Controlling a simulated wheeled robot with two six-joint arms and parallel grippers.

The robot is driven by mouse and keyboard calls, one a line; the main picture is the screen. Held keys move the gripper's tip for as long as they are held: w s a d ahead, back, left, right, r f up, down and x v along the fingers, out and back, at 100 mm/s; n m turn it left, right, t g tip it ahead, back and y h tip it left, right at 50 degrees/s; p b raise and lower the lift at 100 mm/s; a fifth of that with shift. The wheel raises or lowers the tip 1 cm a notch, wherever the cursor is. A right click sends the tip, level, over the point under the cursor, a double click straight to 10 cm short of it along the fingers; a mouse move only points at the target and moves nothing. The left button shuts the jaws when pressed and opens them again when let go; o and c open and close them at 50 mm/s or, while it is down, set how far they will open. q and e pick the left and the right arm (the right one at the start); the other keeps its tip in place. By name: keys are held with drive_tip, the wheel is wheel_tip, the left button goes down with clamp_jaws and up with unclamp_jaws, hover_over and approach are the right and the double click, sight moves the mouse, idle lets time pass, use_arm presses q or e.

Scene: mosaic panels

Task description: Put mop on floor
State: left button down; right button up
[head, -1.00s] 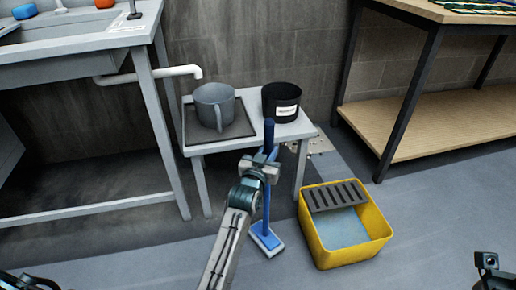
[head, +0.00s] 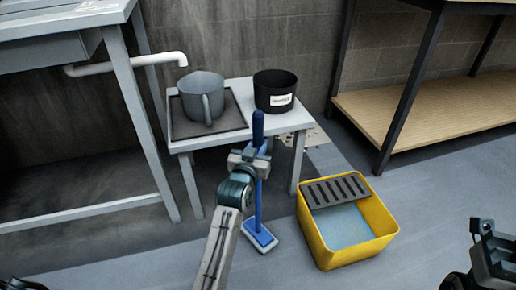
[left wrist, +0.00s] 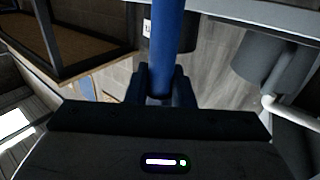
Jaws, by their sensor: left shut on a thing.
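The blue mop (head: 258,205) is upright with a slight tilt in front of the small grey table. Its flat blue head with a pale lower edge is low, at the grey floor (head: 430,205); I cannot tell whether it touches. My left gripper (head: 252,160) is shut on the upper part of the mop handle. In the left wrist view the handle (left wrist: 167,35) runs between the fingers (left wrist: 160,88). My right gripper (head: 487,238) shows partly at the lower right, away from the mop; its jaws are unclear.
A yellow bucket (head: 384,232) with a dark slotted grate and bluish water stands right of the mop head. The small table (head: 238,92) holds a grey mug (head: 201,97) on a dark tray and a black pot (head: 275,88). A wooden-shelf bench (head: 400,110) stands at right.

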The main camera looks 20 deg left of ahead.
use_arm(q)
drive_tip(key=c, duration=1.3)
unclamp_jaws()
drive_tip(key=shift+o, duration=0.2)
